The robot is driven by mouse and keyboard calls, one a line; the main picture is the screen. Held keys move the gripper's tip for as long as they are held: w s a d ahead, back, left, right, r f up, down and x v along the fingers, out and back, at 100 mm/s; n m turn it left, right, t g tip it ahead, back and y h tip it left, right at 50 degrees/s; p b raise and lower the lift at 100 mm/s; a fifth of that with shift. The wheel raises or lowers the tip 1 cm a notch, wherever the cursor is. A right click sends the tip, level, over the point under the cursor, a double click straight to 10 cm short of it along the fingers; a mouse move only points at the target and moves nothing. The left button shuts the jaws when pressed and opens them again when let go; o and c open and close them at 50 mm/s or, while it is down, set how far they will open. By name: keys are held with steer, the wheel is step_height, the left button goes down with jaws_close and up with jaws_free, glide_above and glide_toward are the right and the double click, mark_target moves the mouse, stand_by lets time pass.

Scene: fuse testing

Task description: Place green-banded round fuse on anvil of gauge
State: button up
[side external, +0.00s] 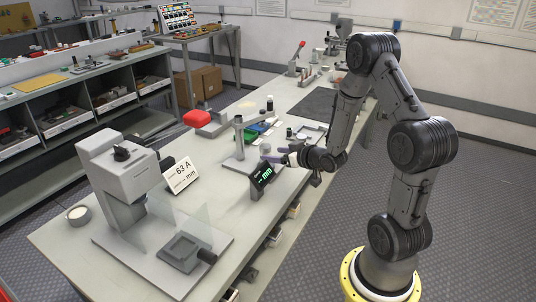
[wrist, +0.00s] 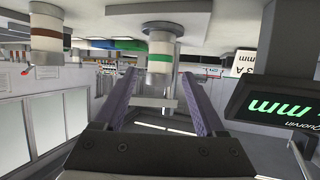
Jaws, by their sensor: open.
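The green-banded round fuse (wrist: 162,48) is a white cylinder with metal ends. It appears upright in the wrist view, which looks upside down. Its flat end meets a pale grey surface (wrist: 122,18); I cannot tell whether this is the gauge's anvil. My gripper (wrist: 160,72) is open, with its purple-grey fingers on either side of the fuse's banded end, apart from it. In the side view my gripper (side external: 288,158) is beside the gauge's display (side external: 262,174). The display (wrist: 285,105) shows green "mm" in the wrist view. The fuse is not clear in the side view.
A brown-banded fuse (wrist: 46,45) stands to the left in the wrist view. A white "63 A" card (side external: 181,174), a grey machine with a clear shield (side external: 120,170) and a red-topped tool (side external: 197,118) stand nearby. The bench front (side external: 75,250) has free room.

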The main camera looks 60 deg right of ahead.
steer(key=s+a+r+n+g, duration=0.2)
steer(key=s+a+r+g, duration=0.2)
steer(key=s+a+r, duration=0.6)
steer(key=s+a+r+g+y, duration=0.1)
steer(key=s+a+r+y, duration=0.1)
steer(key=s+a, duration=0.4)
steer(key=s+a+r+n+g+y, duration=0.1)
steer(key=s+a+r+g+y, duration=0.1)
steer(key=s+a, duration=0.4)
steer(key=shift+a+r+n, duration=0.3)
steer(key=shift+a+r, duration=0.45)
steer(key=shift+a, duration=0.05)
